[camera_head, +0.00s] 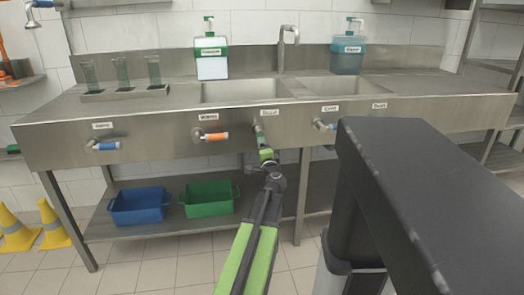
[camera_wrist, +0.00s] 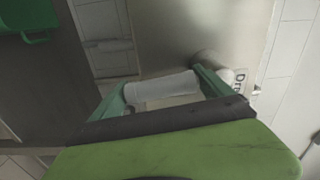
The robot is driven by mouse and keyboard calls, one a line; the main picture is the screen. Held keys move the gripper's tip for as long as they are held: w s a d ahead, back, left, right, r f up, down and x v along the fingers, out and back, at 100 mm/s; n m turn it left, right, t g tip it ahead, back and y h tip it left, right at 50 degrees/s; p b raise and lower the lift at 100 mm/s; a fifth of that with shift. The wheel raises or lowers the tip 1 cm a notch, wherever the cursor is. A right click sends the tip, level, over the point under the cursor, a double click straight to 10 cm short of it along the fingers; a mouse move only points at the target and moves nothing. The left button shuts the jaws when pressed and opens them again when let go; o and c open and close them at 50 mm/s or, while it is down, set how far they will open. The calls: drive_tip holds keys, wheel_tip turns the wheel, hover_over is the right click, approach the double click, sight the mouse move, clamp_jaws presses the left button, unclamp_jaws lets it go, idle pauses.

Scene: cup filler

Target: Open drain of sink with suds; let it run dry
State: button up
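The steel sink has a left basin (camera_head: 240,92) and a right basin (camera_head: 330,88); their insides are too shallow in view to show suds or water. A pale drain handle (camera_head: 258,130) sticks out of the front panel under a drain label (camera_head: 269,112). My gripper (camera_head: 266,154) is in front of and just below this handle. In the wrist view, the whitish handle (camera_wrist: 162,88) lies lengthwise across the gap between my green fingertips (camera_wrist: 165,92), which are spread wide. Its ends are close to the fingers; contact is unclear. A second drain label (camera_head: 379,105) is further right.
The faucet (camera_head: 289,38) stands behind the basins. Blue (camera_head: 140,207) and green (camera_head: 207,199) bins stand on the lower shelf. A dark surface fills the right foreground.

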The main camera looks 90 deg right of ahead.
drive_tip(key=shift+s+a, duration=0.1)
drive_tip(key=shift+a, duration=0.05)
drive_tip(key=v, duration=0.7)
drive_tip(key=shift+a, duration=0.15)
idle(0.3)
